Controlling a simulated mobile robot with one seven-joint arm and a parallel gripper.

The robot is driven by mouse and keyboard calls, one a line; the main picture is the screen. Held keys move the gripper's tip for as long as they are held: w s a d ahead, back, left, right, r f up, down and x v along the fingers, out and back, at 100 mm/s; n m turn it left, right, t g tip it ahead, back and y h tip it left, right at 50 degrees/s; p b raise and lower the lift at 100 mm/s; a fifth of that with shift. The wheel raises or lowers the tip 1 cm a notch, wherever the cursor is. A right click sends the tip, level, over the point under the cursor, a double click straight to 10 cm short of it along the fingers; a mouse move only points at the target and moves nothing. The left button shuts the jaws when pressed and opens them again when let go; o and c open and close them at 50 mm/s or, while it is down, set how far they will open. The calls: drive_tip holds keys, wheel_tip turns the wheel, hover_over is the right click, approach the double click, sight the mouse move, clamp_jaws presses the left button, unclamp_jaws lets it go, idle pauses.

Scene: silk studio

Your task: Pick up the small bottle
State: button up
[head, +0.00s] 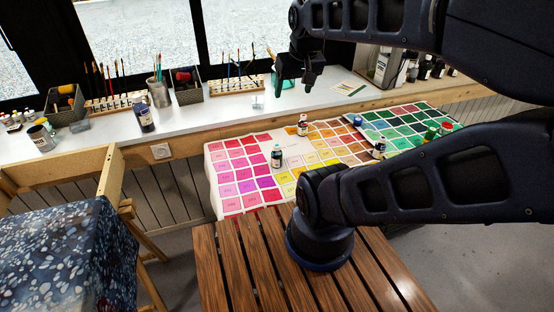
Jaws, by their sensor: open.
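Several small bottles stand on the colour charts, and I cannot tell which one the task means. One dark bottle with a pale cap (276,157) stands on the pink and yellow chart. Another with a white cap and light label (303,126) stands near the chart's back edge. A third dark one (379,148) stands to the right, near green bottles (431,134). My gripper (294,86) is open, with its fingers pointing down and nothing seen between them. In the picture it shows against the white counter, above and apart from the white-capped bottle.
The white counter (205,117) holds brush racks, a metal brush cup (159,93), a larger dark bottle (145,112) and a clear small cup (258,102). A slatted wooden surface (225,265) is in front. A wooden frame with blue patterned cloth (65,255) stands left.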

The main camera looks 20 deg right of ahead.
drive_tip(key=w, duration=0.1)
drive_tip(key=m+g, duration=0.5)
drive_tip(key=m, duration=0.6)
hover_over(277, 151)
drive_tip(key=w, duration=0.1)
drive_tip(key=f, duration=2.7)
drive_tip(key=shift+w+d+f, duration=0.1)
drive_tip(key=shift+w+d, duration=0.05)
drive_tip(key=shift+d, duration=0.15)
drive_tip(key=shift+f, duration=2.95)
drive_tip(key=shift+a+f, duration=0.15)
drive_tip(key=shift+f, duration=2.5)
drive_tip(key=c, duration=1.1)
